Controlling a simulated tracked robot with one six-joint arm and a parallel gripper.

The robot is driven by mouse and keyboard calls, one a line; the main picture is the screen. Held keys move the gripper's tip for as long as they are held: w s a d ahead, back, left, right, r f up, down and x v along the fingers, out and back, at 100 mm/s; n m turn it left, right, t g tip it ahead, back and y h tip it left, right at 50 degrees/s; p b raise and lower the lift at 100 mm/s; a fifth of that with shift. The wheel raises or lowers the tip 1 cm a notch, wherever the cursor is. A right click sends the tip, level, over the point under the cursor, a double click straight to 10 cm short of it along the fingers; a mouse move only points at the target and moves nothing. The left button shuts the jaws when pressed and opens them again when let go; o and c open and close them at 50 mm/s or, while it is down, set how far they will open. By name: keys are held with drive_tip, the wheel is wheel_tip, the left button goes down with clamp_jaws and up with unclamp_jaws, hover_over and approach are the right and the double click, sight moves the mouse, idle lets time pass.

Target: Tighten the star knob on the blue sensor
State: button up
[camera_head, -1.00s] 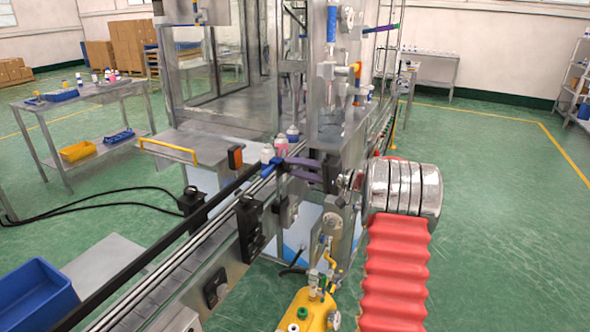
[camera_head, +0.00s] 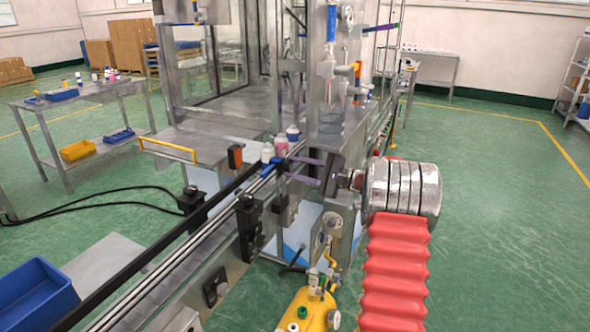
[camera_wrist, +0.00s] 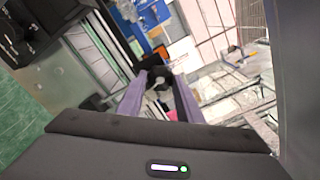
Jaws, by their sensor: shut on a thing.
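The blue sensor (camera_head: 268,168) sits on the conveyor's side rail, beside several small bottles. The black star knob (camera_wrist: 159,75) is between the two purple fingertips in the wrist view. My gripper (camera_head: 288,166) reaches in from the right at the conveyor edge, its fingers one above the other. In the wrist view my gripper (camera_wrist: 160,84) is shut on the knob. The knob is too small to make out in the head view, and its tightness cannot be seen.
White and pink bottles (camera_head: 281,146) stand on the conveyor close behind the fingers. A metal machine frame (camera_head: 330,110) rises just beyond my gripper. A yellow tank (camera_head: 308,311) with valves stands below. Open green floor lies to the right.

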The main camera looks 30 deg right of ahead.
drive_tip(key=m, duration=0.3)
drive_tip(key=shift+d+f+m, duration=0.1)
drive_tip(key=shift+m, duration=0.2)
idle(0.3)
drive_tip(key=o, duration=0.7)
drive_tip(key=shift+c, duration=0.2)
drive_tip(key=o, duration=0.4)
drive_tip(key=v, duration=1.3)
drive_tip(key=shift+s+d, duration=0.1)
drive_tip(key=shift+s, duration=0.3)
